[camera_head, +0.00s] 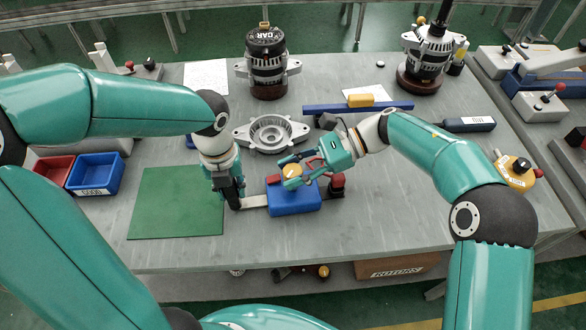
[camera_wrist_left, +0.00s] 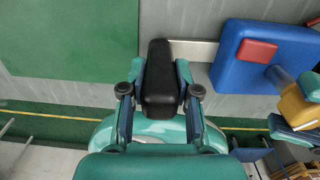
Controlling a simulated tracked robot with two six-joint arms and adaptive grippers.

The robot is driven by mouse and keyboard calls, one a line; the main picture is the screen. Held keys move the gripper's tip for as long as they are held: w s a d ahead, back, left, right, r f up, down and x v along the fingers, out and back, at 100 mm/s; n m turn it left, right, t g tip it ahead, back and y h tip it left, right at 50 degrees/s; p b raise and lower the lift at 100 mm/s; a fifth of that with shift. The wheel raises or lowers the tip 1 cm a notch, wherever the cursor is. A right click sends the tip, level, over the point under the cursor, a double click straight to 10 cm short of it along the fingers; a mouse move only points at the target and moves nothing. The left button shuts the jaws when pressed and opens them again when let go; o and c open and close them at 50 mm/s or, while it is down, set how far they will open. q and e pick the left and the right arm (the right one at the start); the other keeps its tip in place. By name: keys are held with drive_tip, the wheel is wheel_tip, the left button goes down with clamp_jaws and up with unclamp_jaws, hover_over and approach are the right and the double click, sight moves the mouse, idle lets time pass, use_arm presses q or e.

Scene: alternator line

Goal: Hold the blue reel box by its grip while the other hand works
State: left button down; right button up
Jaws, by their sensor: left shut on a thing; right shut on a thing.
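The blue reel box (camera_head: 300,204) sits near the front middle of the grey table. A flat metal bar (camera_head: 254,201) runs from its left side to a black grip (camera_head: 234,203). My left gripper (camera_head: 230,190) is shut on this grip. In the left wrist view the black grip (camera_wrist_left: 160,80) lies between the fingers, and the blue box (camera_wrist_left: 262,75) with its red pad (camera_wrist_left: 257,51) is at right. My right gripper (camera_head: 294,168) is above the box, shut on a yellow knob (camera_head: 292,170); its fingers partly cover it. The knob also shows in the wrist view (camera_wrist_left: 299,105).
A green mat (camera_head: 165,205) lies left of the left gripper. Red and blue bins (camera_head: 94,175) stand at the left edge. A metal housing (camera_head: 270,134) and a blue rail (camera_head: 330,108) lie behind the box. Bare table lies to its front right (camera_head: 380,215).

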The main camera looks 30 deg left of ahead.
drive_tip(key=shift+r+m+t+y, duration=0.1)
drive_tip(key=shift+m+t+y, duration=0.2)
drive_tip(key=shift+m+t, duration=0.1)
drive_tip(key=m+t+y, duration=0.1)
drive_tip(key=m+t, duration=0.1)
drive_tip(key=m+t+y, duration=0.1)
drive_tip(key=m+t, duration=0.2)
drive_tip(key=shift+t+y, duration=0.3)
drive_tip(key=m+t, duration=0.4)
drive_tip(key=t, duration=0.1)
drive_tip(key=shift+a+m, duration=0.15)
drive_tip(key=shift+m, duration=0.15)
drive_tip(key=shift+t, duration=0.3)
drive_tip(key=shift+m+t, duration=0.3)
drive_tip(key=shift+m, duration=0.1)
drive_tip(key=o, duration=1.2)
drive_tip(key=shift+c, duration=0.2)
